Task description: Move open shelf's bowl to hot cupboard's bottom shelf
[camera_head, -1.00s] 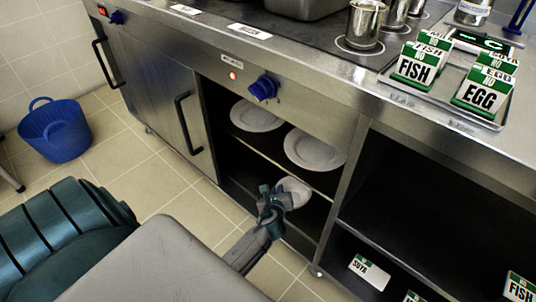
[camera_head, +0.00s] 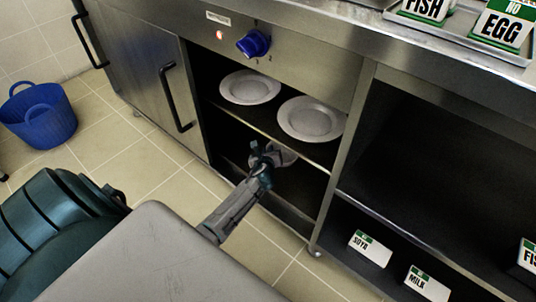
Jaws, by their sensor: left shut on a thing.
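My left gripper (camera_head: 264,158) is shut on the bowl (camera_head: 285,156), a pale round dish partly hidden behind the fingers. It holds the bowl at the open front of the hot cupboard (camera_head: 275,105), below the level of the upper shelf. The dark bottom shelf (camera_head: 290,208) shows beneath and behind the gripper. I cannot tell whether the bowl touches the bottom shelf. My right gripper does not show.
Two white plates (camera_head: 250,88) (camera_head: 311,119) lie on the cupboard's upper shelf. The open shelf (camera_head: 425,170) to the right holds allergen cards (camera_head: 370,248) low down. A closed door with a black handle (camera_head: 175,97) stands left. A blue tub (camera_head: 38,117) is on the floor.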

